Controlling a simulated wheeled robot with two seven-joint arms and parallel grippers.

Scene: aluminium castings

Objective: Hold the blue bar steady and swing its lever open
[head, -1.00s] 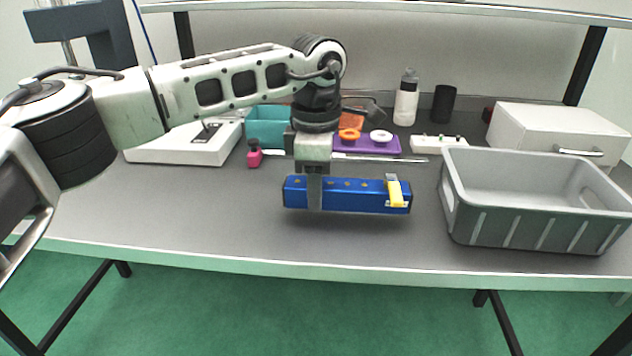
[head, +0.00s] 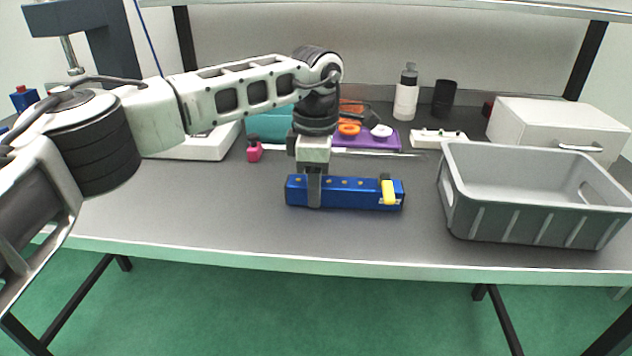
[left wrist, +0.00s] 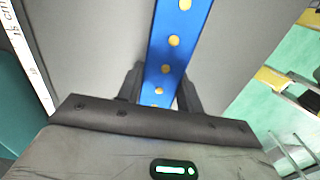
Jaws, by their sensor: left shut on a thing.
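The blue bar (head: 345,193) lies level over the middle of the grey table, with a row of yellow dots along its top. Its yellow lever (head: 389,192) is at the bar's right end, lying down across the near face. My left gripper (head: 314,190) is shut on the bar near its left end, pointing down. In the left wrist view the bar (left wrist: 178,40) runs between the two dark fingers (left wrist: 160,92); the lever is out of that view. I cannot tell whether the bar touches the table. My right gripper is not in view.
A grey crate (head: 530,222) stands close to the right of the bar. Behind are a purple tray (head: 365,140), a pink bottle (head: 254,150), a teal bin (head: 268,126) and a white drawer box (head: 545,125). The table in front of the bar is clear.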

